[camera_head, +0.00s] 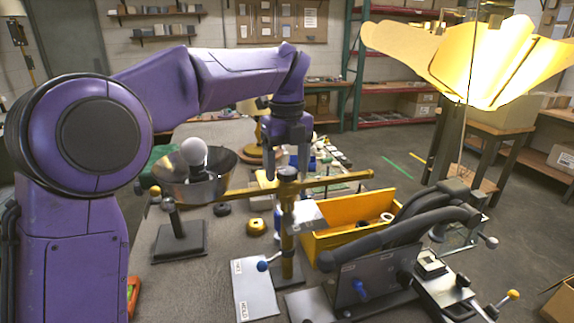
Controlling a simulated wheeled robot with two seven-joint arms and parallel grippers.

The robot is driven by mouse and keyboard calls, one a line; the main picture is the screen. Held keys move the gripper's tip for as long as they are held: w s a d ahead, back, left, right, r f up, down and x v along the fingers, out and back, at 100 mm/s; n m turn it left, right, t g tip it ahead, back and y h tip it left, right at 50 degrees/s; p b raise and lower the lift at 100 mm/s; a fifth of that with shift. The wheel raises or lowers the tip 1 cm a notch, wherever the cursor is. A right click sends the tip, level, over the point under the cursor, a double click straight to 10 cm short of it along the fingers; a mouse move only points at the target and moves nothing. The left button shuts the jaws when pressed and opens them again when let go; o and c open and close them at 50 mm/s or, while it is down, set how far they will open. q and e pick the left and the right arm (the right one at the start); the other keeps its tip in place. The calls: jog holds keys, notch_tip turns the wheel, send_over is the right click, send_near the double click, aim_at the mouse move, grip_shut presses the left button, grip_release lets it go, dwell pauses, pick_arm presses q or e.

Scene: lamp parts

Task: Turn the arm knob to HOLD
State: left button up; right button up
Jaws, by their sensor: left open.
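A brass post (287,240) stands mid-table and carries a long brass crossbar (335,181). A small blue ball knob (262,266) on a short stalk sticks out left from the low part of the post. It lies over the upper part of a pale label plate (252,291). The word HOLD shows at the plate's lower end; the upper word is too small to read surely. My left gripper (289,168) points down at the post's top, above the crossbar, its jaws open. Whether it touches the post is unclear. My right gripper is not in view.
A metal bowl shade with a white bulb (193,152) is left of the post. A yellow bin (345,233) and a black-handled fixture with a blue knob (360,288) stand right. A glowing folded shade (470,60) is at upper right. Small parts lie behind.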

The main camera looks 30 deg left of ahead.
pick_arm(q)
jog(key=c, duration=1.1)
jog(key=shift+o, duration=0.2)
jog(key=shift+m, duration=0.3)
jog(key=m+p, duration=0.2)
jog(key=m, duration=0.2)
jog(key=shift+r+m+p, duration=0.15)
jog(key=shift+m+p, duration=0.2)
jog(key=shift+m, duration=0.05)
jog(key=m+p, duration=0.3)
jog(key=m, duration=0.1)
jog(key=m+p, duration=0.7)
jog(key=shift+m, duration=0.3)
jog(key=shift+m+p, duration=1.1)
jog(key=shift+p, duration=0.1)
jog(key=shift+m+p, duration=0.3)
jog(key=shift+m, duration=0.1)
jog(key=shift+f, duration=0.25)
